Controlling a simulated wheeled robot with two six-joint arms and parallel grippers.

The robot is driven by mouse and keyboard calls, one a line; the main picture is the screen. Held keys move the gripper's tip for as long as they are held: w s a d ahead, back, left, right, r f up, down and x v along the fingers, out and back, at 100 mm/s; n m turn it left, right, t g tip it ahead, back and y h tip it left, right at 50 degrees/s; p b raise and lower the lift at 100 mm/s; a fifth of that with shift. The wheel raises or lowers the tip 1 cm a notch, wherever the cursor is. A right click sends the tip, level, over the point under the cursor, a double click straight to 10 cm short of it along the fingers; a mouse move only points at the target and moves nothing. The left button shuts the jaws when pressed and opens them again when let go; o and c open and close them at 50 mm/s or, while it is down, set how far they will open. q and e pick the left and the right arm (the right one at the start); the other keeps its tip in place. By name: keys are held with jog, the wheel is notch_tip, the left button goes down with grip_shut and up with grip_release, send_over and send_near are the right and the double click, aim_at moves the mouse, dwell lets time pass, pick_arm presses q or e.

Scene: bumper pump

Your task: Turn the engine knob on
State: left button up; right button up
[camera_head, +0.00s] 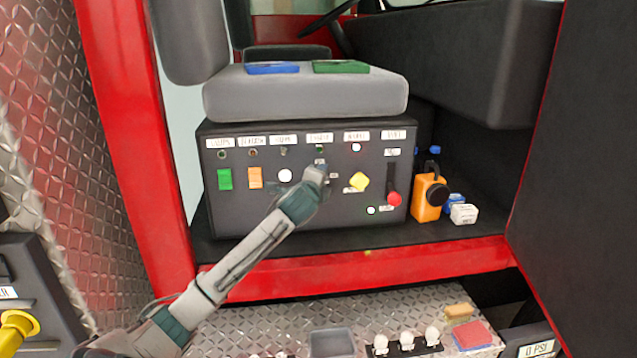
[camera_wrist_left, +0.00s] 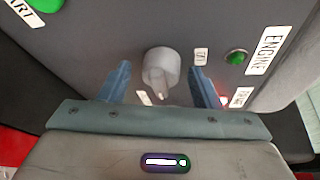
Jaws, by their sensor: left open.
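The engine knob (camera_wrist_left: 161,72) is a pale grey, round knob on the dark panel in the left wrist view. An ENGINE label (camera_wrist_left: 270,50) and a green lamp (camera_wrist_left: 237,57) are to its right. My left gripper (camera_wrist_left: 161,67) is open, with one blue-grey finger on each side of the knob and visible gaps between; I cannot tell how deep the fingers reach. My right gripper is not in view.
The panel also has a green switch (camera_head: 224,179), an orange switch (camera_head: 255,177), a white button (camera_head: 285,176), a yellow knob (camera_head: 359,182) and a red-handled lever (camera_head: 394,199). A grey seat (camera_head: 300,95) is above.

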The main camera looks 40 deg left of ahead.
pick_arm(q)
jog(key=b+v, duration=0.5)
jog(key=v, duration=0.5)
jog(key=shift+s+d, duration=0.15)
jog(key=shift+s, duration=0.2)
